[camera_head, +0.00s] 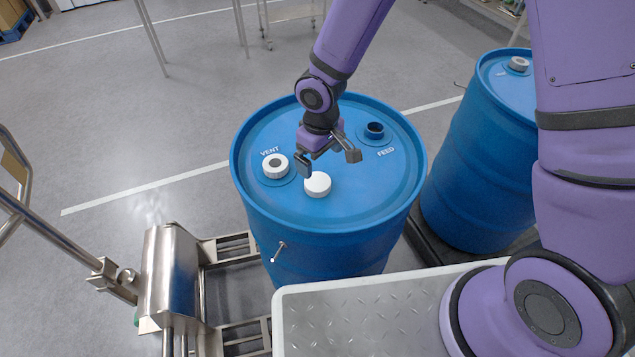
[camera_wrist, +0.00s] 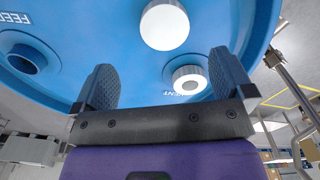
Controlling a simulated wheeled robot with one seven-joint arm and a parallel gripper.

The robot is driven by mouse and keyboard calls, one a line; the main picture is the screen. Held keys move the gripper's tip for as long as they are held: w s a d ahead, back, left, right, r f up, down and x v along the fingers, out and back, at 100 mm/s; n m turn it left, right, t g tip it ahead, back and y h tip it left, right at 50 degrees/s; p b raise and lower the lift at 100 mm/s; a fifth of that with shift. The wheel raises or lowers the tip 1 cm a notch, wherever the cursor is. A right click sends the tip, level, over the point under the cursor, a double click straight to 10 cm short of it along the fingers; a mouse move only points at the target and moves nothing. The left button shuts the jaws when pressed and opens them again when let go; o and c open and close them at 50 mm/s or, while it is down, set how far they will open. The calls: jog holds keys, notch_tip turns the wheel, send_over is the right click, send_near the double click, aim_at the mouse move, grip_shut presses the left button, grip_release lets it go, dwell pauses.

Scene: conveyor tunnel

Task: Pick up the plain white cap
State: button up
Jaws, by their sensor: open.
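The plain white cap (camera_head: 318,184) lies loose on the top of the blue drum (camera_head: 345,212), near the middle front. It also shows in the wrist view (camera_wrist: 165,25), beyond the fingertips and roughly between them. My gripper (camera_head: 329,160) is open and empty above the drum top, just behind and above the cap, apart from it. In the wrist view my gripper (camera_wrist: 165,88) has its two padded fingers wide apart. A white ringed cap with a grey centre (camera_head: 275,166) sits on the VENT opening. The FEED opening (camera_head: 375,131) is uncovered and dark inside.
A second blue drum (camera_head: 480,150) stands to the right with a ringed cap (camera_head: 518,65) on top. A steel drum-handling frame (camera_head: 170,275) stands at the left front.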

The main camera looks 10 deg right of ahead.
aim_at(319, 182)
notch_tip(319, 182, down, 4)
jog(key=shift+r, duration=0.25)
jog(key=f, duration=0.4)
jog(key=shift+s+a, duration=0.2)
jog(key=shift+s, duration=0.05)
jog(key=shift+f, duration=0.6)
jog(key=shift+c, duration=0.2)
jog(key=c, duration=1)
